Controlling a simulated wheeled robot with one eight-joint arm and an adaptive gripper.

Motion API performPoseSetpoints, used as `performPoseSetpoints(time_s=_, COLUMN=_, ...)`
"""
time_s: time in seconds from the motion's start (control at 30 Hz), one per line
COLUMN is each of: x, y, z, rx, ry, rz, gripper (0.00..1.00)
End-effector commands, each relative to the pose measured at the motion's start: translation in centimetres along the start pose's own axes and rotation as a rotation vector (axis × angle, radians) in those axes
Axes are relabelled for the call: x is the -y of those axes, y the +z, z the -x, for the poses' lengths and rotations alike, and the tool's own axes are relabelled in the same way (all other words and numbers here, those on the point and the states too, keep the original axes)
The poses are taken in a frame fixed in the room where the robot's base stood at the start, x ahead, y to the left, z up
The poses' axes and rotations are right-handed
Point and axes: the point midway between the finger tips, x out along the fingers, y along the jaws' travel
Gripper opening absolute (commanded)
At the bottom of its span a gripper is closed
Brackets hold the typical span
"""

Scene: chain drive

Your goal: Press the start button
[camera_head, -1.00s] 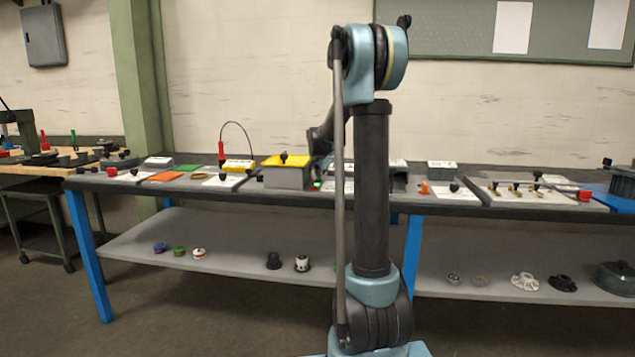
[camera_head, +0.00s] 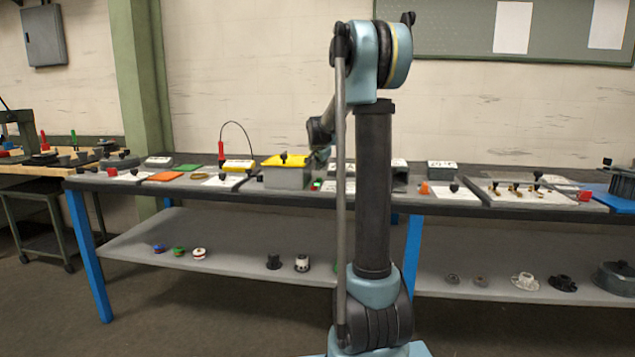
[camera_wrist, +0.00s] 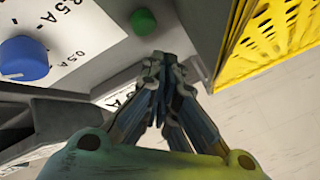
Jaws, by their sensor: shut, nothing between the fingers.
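In the wrist view a round green button (camera_wrist: 143,21) stands out from a grey panel at the top. It is the likely start button, though I see no legible name on it. My gripper (camera_wrist: 165,62) is shut and empty, its fingertips just below the button in the picture. A gap shows between the tips and the button. In the head view my arm covers much of this part of the bench, and the button cannot be made out clearly there.
A blue knob (camera_wrist: 24,60) sits on a white "0.5 A" plate left of the button. A yellow perforated cover (camera_wrist: 268,40) rises close on the right. In the head view the yellow-topped grey box (camera_head: 285,176) stands beside my forearm on the crowded bench (camera_head: 450,205).

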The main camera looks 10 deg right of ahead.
Motion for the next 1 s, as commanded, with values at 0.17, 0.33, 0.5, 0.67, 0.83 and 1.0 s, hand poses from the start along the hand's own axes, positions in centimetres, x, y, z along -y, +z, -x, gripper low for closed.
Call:
performPoseSetpoints(time_s=0.17, x=0.7, y=-0.7, z=1.0, rx=0.000, ry=0.000, rz=0.000, gripper=0.00)
performPoseSetpoints(time_s=0.33, x=1.4, y=-1.4, z=1.9, rx=0.000, ry=0.000, rz=0.000, gripper=0.00)
performPoseSetpoints(time_s=0.5, x=1.7, y=-1.7, z=2.4, rx=0.000, ry=0.000, rz=0.000, gripper=0.00)
performPoseSetpoints(time_s=0.67, x=1.7, y=-1.8, z=2.4, rx=0.000, ry=0.000, rz=0.000, gripper=0.00)
performPoseSetpoints(time_s=0.83, x=1.7, y=-1.7, z=2.4, rx=0.000, ry=0.000, rz=0.000, gripper=0.00)
performPoseSetpoints(time_s=1.0, x=1.7, y=-1.7, z=2.4, rx=0.000, ry=0.000, rz=0.000, gripper=0.00)
